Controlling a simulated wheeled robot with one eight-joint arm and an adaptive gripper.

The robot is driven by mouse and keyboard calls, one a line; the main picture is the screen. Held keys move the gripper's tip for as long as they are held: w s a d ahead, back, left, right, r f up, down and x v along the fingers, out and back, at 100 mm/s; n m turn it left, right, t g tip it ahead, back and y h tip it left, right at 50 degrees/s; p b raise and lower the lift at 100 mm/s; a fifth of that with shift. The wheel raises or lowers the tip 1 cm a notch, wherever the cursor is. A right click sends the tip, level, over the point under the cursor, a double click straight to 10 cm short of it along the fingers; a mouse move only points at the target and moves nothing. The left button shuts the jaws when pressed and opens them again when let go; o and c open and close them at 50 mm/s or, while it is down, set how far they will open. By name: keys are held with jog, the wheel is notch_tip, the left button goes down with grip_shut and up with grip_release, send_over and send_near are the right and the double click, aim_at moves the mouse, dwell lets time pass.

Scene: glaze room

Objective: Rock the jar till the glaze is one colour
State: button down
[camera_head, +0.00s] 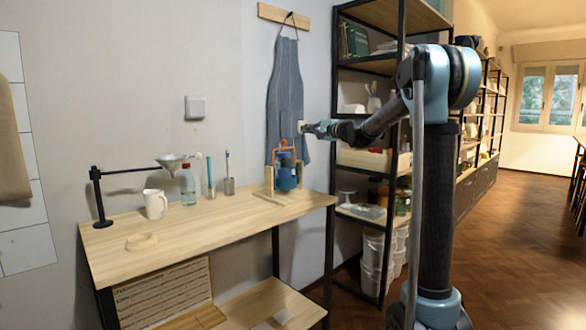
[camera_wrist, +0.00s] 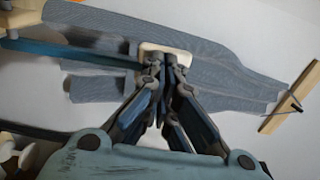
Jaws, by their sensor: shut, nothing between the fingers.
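The blue jar (camera_head: 287,176) sits upright in an orange-sided cradle (camera_head: 284,148) on a pale wooden base, at the right end of the table. Its glaze cannot be seen inside. My gripper (camera_head: 303,127) is above and slightly right of the cradle, in front of the hanging apron. In the wrist view my gripper (camera_wrist: 166,66) has its fingertips together, with nothing between them. A cream block (camera_wrist: 165,54) lies just beyond the tips; I cannot tell whether they touch. A dark teal bar (camera_wrist: 60,50) runs towards that block from the left.
The wooden table (camera_head: 215,225) also holds a jug (camera_head: 155,203), a red-capped bottle (camera_head: 188,186), brush holders and a funnel on a stand (camera_head: 172,161). Its front middle is clear. The grey apron (camera_head: 285,85) hangs behind my gripper. A dark shelf unit (camera_head: 370,170) stands to the right.

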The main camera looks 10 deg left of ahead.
jog(key=shift+v, duration=0.75)
jog(key=shift+r, duration=0.1)
jog(key=v, duration=0.4)
jog(key=shift+s+d, duration=0.15)
jog(key=shift+d, duration=0.1)
jog(key=s+d+f+n+g+h, duration=0.35)
jog(key=s+f, duration=0.55)
jog(key=s, duration=0.4)
jog(key=s+d+f+n+g+h, duration=0.2)
jog(key=s+d+f, duration=0.2)
jog(key=s+f, duration=0.7)
jog(key=s+d+f+g+h, duration=0.1)
jog(key=s+d+f+h, duration=0.2)
jog(key=s+d+f, duration=0.3)
jog(key=s+d+f+n+g+h, duration=0.1)
jog(key=s+d+f, duration=0.5)
jog(key=s, duration=0.6)
jog(key=s+d+f+n+g+h, duration=0.1)
jog(key=s+d+f+h, duration=0.3)
jog(key=s+f, duration=0.5)
jog(key=shift+s+d+h, duration=0.15)
jog(key=shift+d+h, duration=0.2)
jog(key=shift+d, duration=0.9)
